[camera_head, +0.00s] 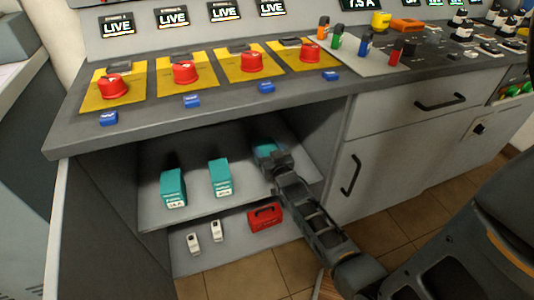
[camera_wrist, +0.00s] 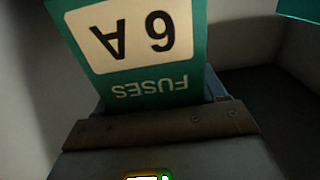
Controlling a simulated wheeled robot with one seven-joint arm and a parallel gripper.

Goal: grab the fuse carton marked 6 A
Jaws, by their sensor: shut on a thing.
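The teal fuse carton marked 6 A (camera_wrist: 140,50) fills the top middle of the wrist view, its label upside down there. In the head view the same carton (camera_head: 265,147) is at the right end of the upper shelf, partly hidden by my gripper (camera_head: 280,160). My gripper (camera_wrist: 160,122) is shut on this carton; its fingers are mostly hidden in both views. Whether the carton touches the shelf cannot be told. Two more teal cartons stand on the same shelf: one at the left (camera_head: 173,188) and one in the middle (camera_head: 220,177).
The open cabinet has an upper shelf (camera_head: 200,208) under a grey worktop (camera_head: 230,108). Below are a red box (camera_head: 265,216) and two small white items (camera_head: 194,243). A closed cabinet door (camera_head: 365,170) is right of the opening. Red knobs on yellow plates sit above.

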